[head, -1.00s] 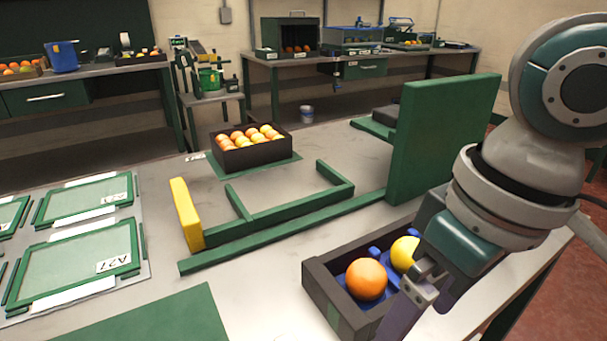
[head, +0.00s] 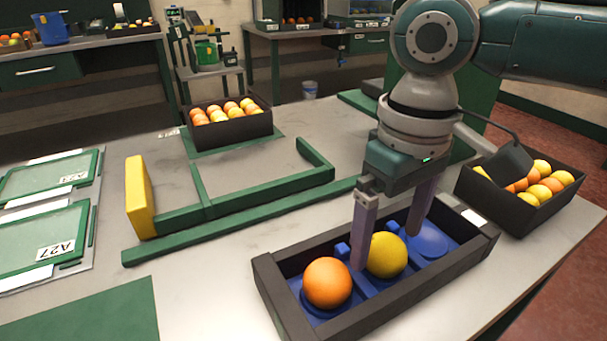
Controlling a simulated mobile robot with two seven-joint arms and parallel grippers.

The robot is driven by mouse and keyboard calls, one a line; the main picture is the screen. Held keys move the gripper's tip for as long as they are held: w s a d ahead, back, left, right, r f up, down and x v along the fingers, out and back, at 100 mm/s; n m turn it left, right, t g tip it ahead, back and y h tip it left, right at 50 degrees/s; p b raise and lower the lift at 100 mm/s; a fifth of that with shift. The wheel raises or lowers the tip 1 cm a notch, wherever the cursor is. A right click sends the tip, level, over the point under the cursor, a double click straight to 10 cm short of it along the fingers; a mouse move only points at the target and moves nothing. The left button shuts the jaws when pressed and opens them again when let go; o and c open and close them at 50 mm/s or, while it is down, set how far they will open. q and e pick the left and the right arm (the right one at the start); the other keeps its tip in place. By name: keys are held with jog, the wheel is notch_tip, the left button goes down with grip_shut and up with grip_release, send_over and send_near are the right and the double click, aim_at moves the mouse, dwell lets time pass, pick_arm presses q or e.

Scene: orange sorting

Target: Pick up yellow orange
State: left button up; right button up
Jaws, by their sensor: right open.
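The yellow orange (head: 387,255) sits in a blue cup of a dark tray (head: 280,300) at the front. An orange-coloured orange (head: 327,283) sits in the cup to its left. The blue cup (head: 430,241) to its right is empty. My right gripper (head: 388,245) points down over the tray, open. One finger shows at the left of the yellow orange, partly in front of its edge, and the other is behind its upper right. Whether the fingers touch it cannot be told. My left gripper is not in view.
A crate of mixed oranges (head: 520,200) stands right of the tray, and another (head: 228,133) stands at the back. A green rail frame (head: 240,205) with a yellow end block (head: 139,198) lies left of the tray. Labelled green panels (head: 45,240) lie at far left.

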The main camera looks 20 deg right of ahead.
jog(key=shift+f, duration=0.9)
jog(key=shift+c, duration=0.4)
jog(key=c, duration=1.4)
